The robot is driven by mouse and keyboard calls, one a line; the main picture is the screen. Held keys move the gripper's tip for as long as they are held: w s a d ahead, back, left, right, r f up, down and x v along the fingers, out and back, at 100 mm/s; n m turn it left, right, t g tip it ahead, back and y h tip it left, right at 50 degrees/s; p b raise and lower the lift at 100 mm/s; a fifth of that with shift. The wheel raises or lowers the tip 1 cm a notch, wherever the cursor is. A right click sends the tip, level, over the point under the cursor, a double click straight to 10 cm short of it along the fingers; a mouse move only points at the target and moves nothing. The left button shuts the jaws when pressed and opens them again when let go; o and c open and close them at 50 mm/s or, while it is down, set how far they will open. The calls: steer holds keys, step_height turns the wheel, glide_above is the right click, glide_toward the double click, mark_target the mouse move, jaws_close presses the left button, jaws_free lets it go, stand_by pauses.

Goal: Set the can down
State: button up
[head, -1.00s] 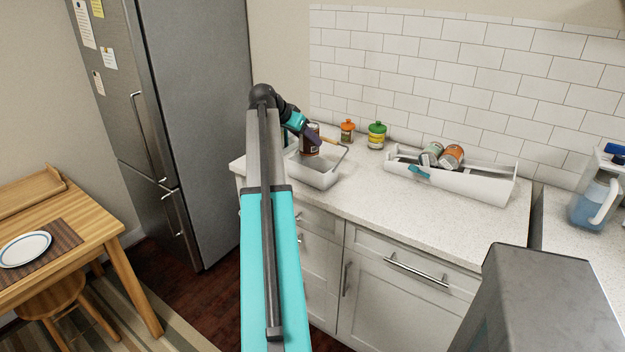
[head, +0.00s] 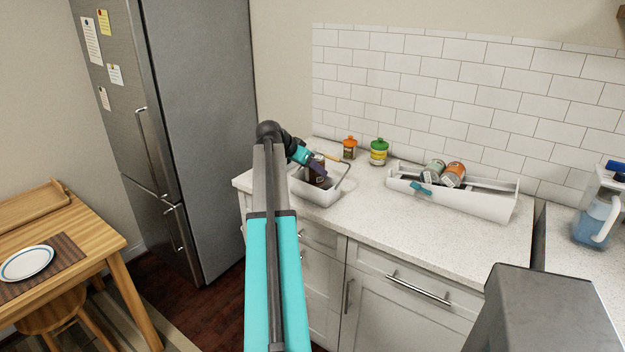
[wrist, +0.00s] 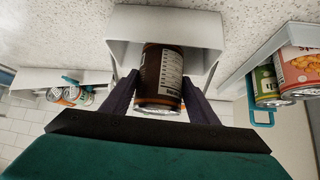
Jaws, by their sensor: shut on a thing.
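The can is brown with a white printed label; it shows between my fingers in the wrist view (wrist: 160,75) and in the head view (head: 318,170). My gripper (wrist: 160,92) is shut on the can, one dark finger on each side; it also shows in the head view (head: 317,168). The can is inside the opening of a white bin with a wire handle (head: 318,197), its lower part hidden by the bin's front wall. The bin's rim also shows in the wrist view (wrist: 118,35). I cannot tell whether the can touches the bin's floor.
An orange-lidded jar (head: 349,148) and a green-lidded jar (head: 379,152) stand behind the bin. A long white caddy (head: 480,207) with a teal handle holds several cans to the right. A blue pitcher (head: 595,222) stands at far right. The counter (head: 400,235) between is clear.

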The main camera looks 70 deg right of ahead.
mark_target(308, 176)
steer(key=shift+f, duration=0.5)
steer(key=shift+f+p, duration=0.4)
steer(key=shift+f, duration=1.5)
steer(key=o, duration=1.4)
steer(key=b+v, duration=0.2)
steer(key=v, duration=1)
